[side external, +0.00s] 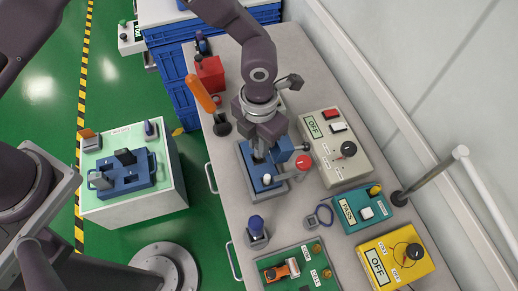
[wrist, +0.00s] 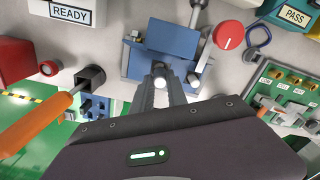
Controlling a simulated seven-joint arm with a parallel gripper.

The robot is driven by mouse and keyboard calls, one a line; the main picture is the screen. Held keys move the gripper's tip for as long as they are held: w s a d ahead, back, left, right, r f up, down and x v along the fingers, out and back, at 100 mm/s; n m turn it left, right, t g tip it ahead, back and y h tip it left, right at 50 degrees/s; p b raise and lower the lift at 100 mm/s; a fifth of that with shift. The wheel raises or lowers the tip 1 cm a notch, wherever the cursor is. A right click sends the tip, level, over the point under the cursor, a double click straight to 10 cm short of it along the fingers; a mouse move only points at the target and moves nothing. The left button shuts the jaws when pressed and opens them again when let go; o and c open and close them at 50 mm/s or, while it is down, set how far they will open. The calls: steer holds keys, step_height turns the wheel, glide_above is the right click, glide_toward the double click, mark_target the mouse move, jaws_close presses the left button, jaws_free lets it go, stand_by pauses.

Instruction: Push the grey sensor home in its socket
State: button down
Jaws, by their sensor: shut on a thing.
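A blue test fixture on a grey base plate (side external: 240,183) stands on the bench, with a blue block (side external: 283,149) and a lever with a red knob (side external: 302,162). My gripper (side external: 258,157) points down into the fixture beside the block. In the wrist view my gripper (wrist: 160,78) is shut, with a small pale round end between its fingers. This appears to be the grey sensor (wrist: 160,82), mostly hidden by the fingers. The socket is hidden, so I cannot tell how deep the sensor sits. A white cylinder (side external: 267,179) stands on the fixture's near side.
An orange handle (side external: 201,95) stands up left of my arm, near a red box (side external: 209,75). A cream OFF box (side external: 335,147), teal PASS box (side external: 347,214) and yellow OFF box (side external: 415,265) line the right. A blue-topped part (side external: 256,224) stands in front of the fixture.

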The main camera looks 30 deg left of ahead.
step_height(320, 180, up, 6)
steer(key=shift+r, duration=0.15)
steer(key=shift+f, duration=3.35)
steer(key=shift+f, duration=1.25)
steer(key=c, duration=1.2)
jaws_free()
steer(key=shift+f, duration=0.1)
steer(key=shift+c, duration=0.2)
step_height(320, 180, up, 7)
steer(key=shift+r, duration=0.1)
steer(key=shift+c, duration=0.2)
